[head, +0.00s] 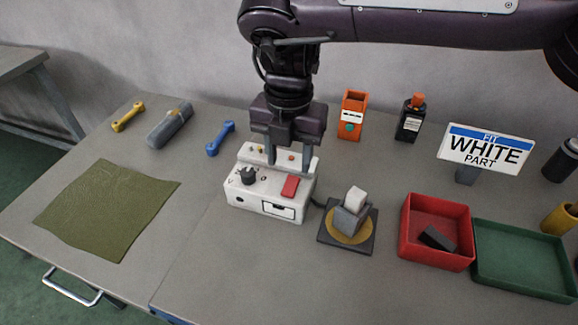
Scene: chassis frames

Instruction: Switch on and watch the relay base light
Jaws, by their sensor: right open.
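A white control box (272,189) stands mid-table, with a black knob (247,175), a red rocker switch (290,187) and small coloured lamps (291,157) on its raised back part. I cannot tell whether any lamp is lit. A dark cable links it to a black square base (347,240) with a yellow disc, on which a grey block (350,219) holds a white part (355,198). My right gripper (288,156) points down over the back of the box, open and empty; I cannot tell whether its fingertips touch it. My left gripper is out of view.
A red tray (437,256) holding a dark piece (438,238) and a green tray (525,262) lie right. A "FIT WHITE PART" sign (487,147), an orange holder (352,115) and a black bottle (411,118) stand behind. An olive cloth (105,210) lies left. The front middle is clear.

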